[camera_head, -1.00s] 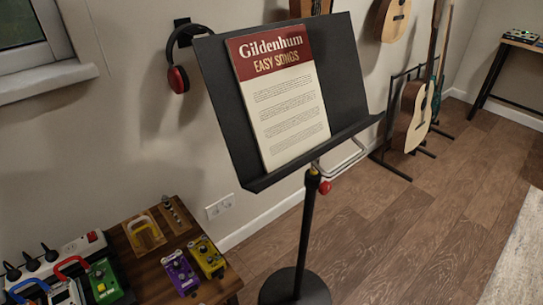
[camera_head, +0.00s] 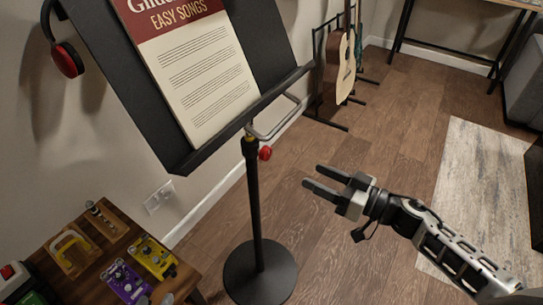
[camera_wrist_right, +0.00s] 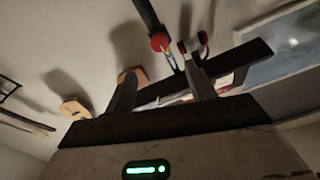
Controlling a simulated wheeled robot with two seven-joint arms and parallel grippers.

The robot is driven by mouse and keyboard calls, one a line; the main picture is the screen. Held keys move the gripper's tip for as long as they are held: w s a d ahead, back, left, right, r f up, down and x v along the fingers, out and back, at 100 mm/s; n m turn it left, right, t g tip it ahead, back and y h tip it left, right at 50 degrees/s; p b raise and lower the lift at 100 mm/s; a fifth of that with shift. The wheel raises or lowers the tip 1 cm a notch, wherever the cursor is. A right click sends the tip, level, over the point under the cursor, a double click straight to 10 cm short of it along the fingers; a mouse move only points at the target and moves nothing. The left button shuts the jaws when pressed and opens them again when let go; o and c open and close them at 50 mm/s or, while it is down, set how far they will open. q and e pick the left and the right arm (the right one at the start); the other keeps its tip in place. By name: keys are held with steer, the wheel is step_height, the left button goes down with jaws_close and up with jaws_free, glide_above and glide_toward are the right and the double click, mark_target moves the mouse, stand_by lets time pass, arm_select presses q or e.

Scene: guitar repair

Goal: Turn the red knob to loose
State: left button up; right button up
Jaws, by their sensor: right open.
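The red knob (camera_head: 265,153) sticks out from the right side of the black music stand's pole (camera_head: 255,205), just under the sheet desk. My right gripper (camera_head: 311,176) is open and empty, to the right of the knob and slightly lower in the head view, apart from it. In the right wrist view the red knob (camera_wrist_right: 160,41) shows beyond and between the two spread fingers (camera_wrist_right: 160,70), beside the dark pole. My left gripper is not in view.
The stand's desk (camera_head: 90,65) holds a song sheet (camera_head: 190,70). A low table with pedals (camera_head: 152,258) is at lower left. Guitars on a rack (camera_head: 338,70) stand behind. The wooden floor (camera_head: 345,245) right of the stand's round base (camera_head: 260,275) is clear.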

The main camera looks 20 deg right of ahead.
mark_target(269, 155)
steer(key=x, duration=1.3)
steer(key=c, duration=1)
